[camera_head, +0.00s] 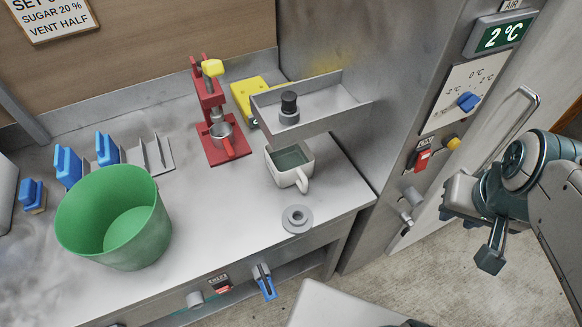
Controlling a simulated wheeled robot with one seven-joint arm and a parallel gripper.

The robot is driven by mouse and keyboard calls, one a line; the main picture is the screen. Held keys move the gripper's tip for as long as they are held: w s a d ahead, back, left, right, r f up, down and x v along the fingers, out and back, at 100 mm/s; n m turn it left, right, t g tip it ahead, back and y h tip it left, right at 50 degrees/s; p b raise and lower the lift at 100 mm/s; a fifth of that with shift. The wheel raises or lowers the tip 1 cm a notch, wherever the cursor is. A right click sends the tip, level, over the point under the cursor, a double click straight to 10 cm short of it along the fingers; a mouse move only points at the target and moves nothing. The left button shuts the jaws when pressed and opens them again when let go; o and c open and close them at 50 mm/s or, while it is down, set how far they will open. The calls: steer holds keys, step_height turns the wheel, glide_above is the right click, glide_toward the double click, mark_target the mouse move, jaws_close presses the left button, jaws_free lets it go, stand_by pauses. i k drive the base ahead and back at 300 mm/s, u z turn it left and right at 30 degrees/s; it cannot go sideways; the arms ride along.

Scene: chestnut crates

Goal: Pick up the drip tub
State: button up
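A small white square tub (296,179) with a handle stands upright on the counter, partly under a metal shelf, with grey-green liquid visible inside. It looks like the drip tub; its back edge is close under the shelf. A large green bucket (118,235) stands open and empty at the left of the counter. My gripper (488,255) hangs at the right, beyond the counter's right end and well apart from the tub. One dark fingertip shows clearly; the finger gap cannot be made out. Nothing is seen held in it.
The metal shelf (345,112) with a black knob (289,106) overhangs the tub. A red press (212,115), a yellow item (250,97) and a grey ring (297,219) are nearby. Blue-handled items (68,167) stand left. The steel cabinet (400,70) bounds the right.

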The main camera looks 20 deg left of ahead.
mark_target(292, 165)
steer(key=k, duration=0.45)
steer(key=u, duration=1.5)
steer(key=i, duration=0.5)
